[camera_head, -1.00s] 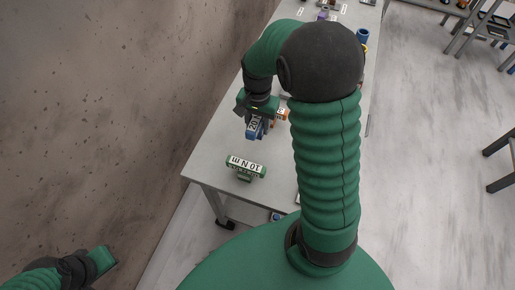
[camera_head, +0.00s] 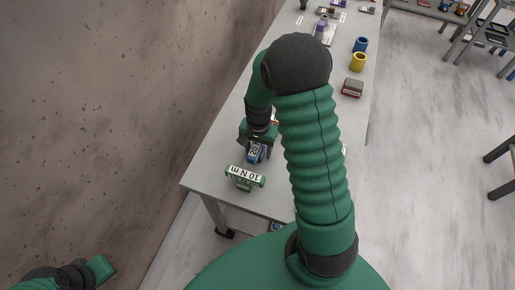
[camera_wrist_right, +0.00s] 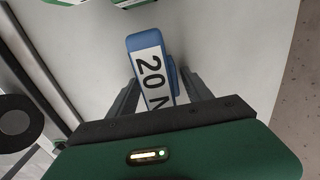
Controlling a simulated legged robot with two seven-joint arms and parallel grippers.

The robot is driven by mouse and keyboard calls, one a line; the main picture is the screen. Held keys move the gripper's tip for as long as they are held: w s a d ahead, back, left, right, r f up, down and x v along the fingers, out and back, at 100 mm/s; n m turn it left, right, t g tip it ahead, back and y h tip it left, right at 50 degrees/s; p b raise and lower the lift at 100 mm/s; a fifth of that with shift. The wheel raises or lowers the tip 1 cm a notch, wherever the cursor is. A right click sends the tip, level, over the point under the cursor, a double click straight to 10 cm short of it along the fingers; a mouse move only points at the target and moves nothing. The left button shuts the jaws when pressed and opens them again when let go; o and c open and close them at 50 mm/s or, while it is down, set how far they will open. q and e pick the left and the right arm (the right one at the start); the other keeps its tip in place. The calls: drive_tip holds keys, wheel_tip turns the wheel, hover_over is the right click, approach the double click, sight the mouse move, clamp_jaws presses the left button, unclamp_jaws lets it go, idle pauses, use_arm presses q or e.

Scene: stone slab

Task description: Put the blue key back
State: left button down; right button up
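The blue key (camera_head: 255,153), labelled "20 N…", is in my right gripper (camera_head: 257,146) over the near end of the table. In the right wrist view the key (camera_wrist_right: 150,62) stands between the two dark fingers (camera_wrist_right: 160,92), its label facing the camera. The fingers partly cover its lower end. I cannot tell whether the key touches the table. A green block labelled "10 N m" (camera_head: 245,176) sits just nearer the table's front edge. My left gripper (camera_head: 104,268) is at the lower left beside the wall, away from the table; its fingers are unclear.
The long grey table (camera_head: 218,160) runs along the brown wall (camera_head: 110,110). Farther back stand a yellow cup (camera_head: 358,62), a blue cup (camera_head: 361,45) and a red-and-grey box (camera_head: 352,88). My right arm hides much of the table's middle.

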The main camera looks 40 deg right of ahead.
drive_tip(key=shift+d, duration=0.25)
drive_tip(key=r, duration=1.2)
drive_tip(key=shift+a, duration=0.2)
drive_tip(key=s+a+f+n+t, duration=0.1)
drive_tip(key=s+a+n, duration=0.1)
drive_tip(key=a+n, duration=0.4)
drive_tip(key=s+a+f+n+t, duration=0.1)
drive_tip(key=s+a+n, duration=0.2)
drive_tip(key=a+n, duration=0.3)
drive_tip(key=a, duration=0.2)
drive_tip(key=shift+s+a+f+n+t, duration=0.3)
drive_tip(key=shift+s, duration=0.05)
drive_tip(key=shift+a, duration=0.3)
drive_tip(key=shift+d, duration=0.15)
